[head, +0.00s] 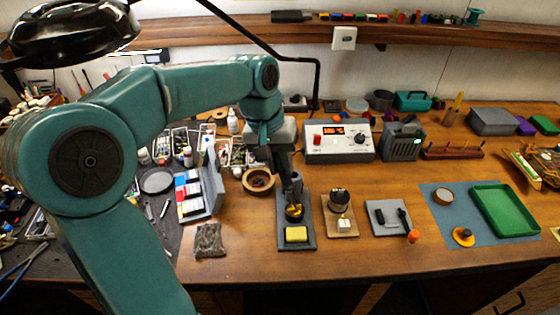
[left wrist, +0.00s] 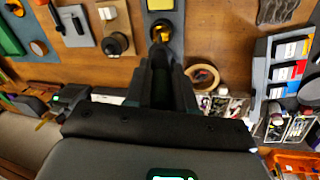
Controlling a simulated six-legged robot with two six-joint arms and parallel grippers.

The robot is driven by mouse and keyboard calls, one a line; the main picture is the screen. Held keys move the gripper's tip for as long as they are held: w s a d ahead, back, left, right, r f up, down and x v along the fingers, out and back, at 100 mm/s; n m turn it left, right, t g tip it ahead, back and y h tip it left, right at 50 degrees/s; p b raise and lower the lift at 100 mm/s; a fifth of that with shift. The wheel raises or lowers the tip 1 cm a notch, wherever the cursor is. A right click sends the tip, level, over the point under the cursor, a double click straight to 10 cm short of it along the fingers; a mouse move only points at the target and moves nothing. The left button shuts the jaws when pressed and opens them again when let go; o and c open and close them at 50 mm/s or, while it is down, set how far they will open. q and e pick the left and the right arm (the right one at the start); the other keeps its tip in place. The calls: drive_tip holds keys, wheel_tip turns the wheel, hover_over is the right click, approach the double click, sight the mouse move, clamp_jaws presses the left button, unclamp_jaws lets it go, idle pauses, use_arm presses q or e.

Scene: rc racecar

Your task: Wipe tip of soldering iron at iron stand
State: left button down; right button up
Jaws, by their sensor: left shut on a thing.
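The iron stand (head: 306,241) is a grey base with a yellow sponge (head: 296,234) at its front and a round dark cup of golden brass wool (head: 294,210) behind it. In the left wrist view the gripper (left wrist: 161,62) reaches towards the golden wool (left wrist: 162,30) on the stand (left wrist: 163,5). My right gripper is out of view.
The soldering station (head: 338,142) with a red display stands behind. A small wooden block with a round metal holder (head: 340,200) and a grey plate (head: 388,217) lie right.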

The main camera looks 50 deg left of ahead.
use_arm(q)
drive_tip(key=shift+w+d+p+v, duration=0.15)
drive_tip(key=shift+p+v, duration=0.6)
drive_tip(key=shift+v, duration=0.2)
drive_tip(key=shift+w+d+p+v, duration=0.1)
drive_tip(key=shift+w+p+v, duration=0.1)
drive_tip(key=shift+p+v, duration=0.7)
drive_tip(key=shift+w+d+p+v, duration=0.15)
drive_tip(key=shift+p+v, duration=0.5)
drive_tip(key=shift+v, duration=0.35)
